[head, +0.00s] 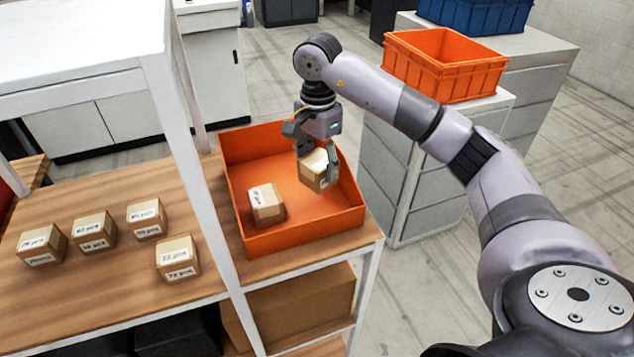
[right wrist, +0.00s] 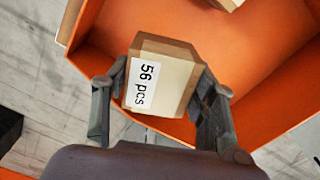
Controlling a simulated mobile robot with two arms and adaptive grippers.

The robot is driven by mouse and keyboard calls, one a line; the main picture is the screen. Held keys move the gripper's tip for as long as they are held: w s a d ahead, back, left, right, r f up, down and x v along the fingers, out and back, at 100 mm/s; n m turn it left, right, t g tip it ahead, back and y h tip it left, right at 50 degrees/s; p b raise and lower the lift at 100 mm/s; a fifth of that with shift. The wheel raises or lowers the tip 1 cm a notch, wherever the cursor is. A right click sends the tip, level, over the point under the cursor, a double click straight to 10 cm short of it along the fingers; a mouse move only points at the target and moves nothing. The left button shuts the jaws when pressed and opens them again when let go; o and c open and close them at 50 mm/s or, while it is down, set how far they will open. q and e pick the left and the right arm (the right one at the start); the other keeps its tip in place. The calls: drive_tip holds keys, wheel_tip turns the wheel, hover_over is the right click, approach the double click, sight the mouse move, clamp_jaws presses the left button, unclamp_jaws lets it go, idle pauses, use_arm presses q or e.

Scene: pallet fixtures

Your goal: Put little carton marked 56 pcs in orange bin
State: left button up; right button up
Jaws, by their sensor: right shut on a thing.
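The little carton marked 56 pcs (right wrist: 162,77) is held between the fingers of my right gripper (right wrist: 160,95), and its label reads clearly in the right wrist view. In the head view the carton (head: 315,170) and my right gripper (head: 318,172) are over the right part of the orange bin (head: 290,240). I cannot tell whether the carton touches the bin floor. Another small carton (head: 266,203) sits inside the bin at the left. My left gripper is not in view.
Several labelled cartons stand on the wooden shelf left of the bin, the nearest being one carton (head: 177,258). A white post (head: 190,150) rises between them and the bin. A second orange crate (head: 445,65) and a blue crate (head: 475,12) stand on cabinets behind.

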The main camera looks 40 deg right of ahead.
drive_tip(key=shift+s+f, duration=0.15)
drive_tip(key=shift+f, duration=0.65)
wheel_tip(320, 180, down, 4)
drive_tip(key=shift+r+p, duration=0.15)
drive_tip(key=shift+p, duration=0.5)
drive_tip(key=shift+f, duration=0.3)
drive_tip(key=o, duration=0.9)
drive_tip(key=shift+c, duration=0.2)
drive_tip(key=o, duration=0.4)
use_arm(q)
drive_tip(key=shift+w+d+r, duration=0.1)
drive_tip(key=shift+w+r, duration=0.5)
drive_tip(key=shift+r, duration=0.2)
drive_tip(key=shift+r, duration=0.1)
